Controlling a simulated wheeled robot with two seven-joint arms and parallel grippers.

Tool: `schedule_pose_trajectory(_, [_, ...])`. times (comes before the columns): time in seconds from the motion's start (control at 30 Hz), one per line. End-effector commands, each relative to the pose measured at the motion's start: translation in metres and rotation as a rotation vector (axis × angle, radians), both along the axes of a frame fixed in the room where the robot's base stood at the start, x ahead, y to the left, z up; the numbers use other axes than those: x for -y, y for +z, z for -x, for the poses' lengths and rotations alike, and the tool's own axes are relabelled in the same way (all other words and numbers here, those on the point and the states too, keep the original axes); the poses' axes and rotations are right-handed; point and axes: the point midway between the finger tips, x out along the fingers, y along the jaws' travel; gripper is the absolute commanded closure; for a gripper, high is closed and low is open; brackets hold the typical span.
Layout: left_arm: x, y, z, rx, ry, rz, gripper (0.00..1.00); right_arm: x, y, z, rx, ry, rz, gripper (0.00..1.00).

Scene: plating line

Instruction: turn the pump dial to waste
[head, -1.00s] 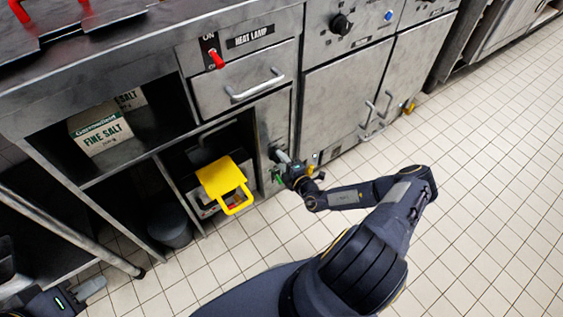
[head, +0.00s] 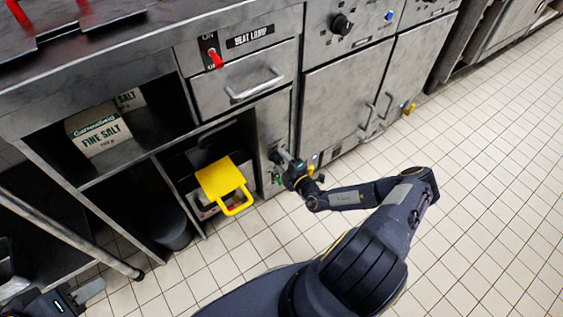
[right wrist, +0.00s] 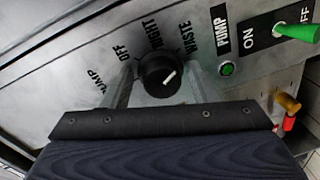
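The black pump dial (right wrist: 158,73) is in the right wrist view, on a grey metal panel. In the head view my right gripper (head: 283,157) is at the lower cabinet panel and hides the dial. My left gripper (head: 90,290) is at the lower left, away from the panel; its opening is unclear.
A green light (right wrist: 227,68) and a green-handled switch (right wrist: 297,33) sit right of the dial. A yellow-handled item (head: 222,182) stands in the open shelf left of my right gripper. Salt boxes (head: 97,130) are on the shelf above. The tiled floor (head: 490,190) is clear.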

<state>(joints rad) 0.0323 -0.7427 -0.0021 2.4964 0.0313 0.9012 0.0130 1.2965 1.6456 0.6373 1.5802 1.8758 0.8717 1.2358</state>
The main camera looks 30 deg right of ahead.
Motion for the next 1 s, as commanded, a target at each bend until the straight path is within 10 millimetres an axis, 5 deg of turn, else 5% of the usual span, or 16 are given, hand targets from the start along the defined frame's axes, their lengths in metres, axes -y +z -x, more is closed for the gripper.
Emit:
schedule_pose_trajectory(0.37, [0.000, 0.003, 0.000, 0.000, 0.000, 0.000, 0.64, -0.002, 0.001, 0.007, -0.001, 0.005, -0.001, 0.41])
schedule_pose_trajectory(0.73, [0.000, 0.019, 0.000, 0.000, 0.000, 0.000, 0.64, 0.004, 0.006, 0.064, -0.002, 0.003, 0.000, 0.41])
schedule_pose_trajectory(1.0, [0.000, 0.020, 0.000, 0.000, 0.000, 0.000, 0.64, 0.005, 0.006, 0.078, 0.000, 0.005, -0.001, 0.41])
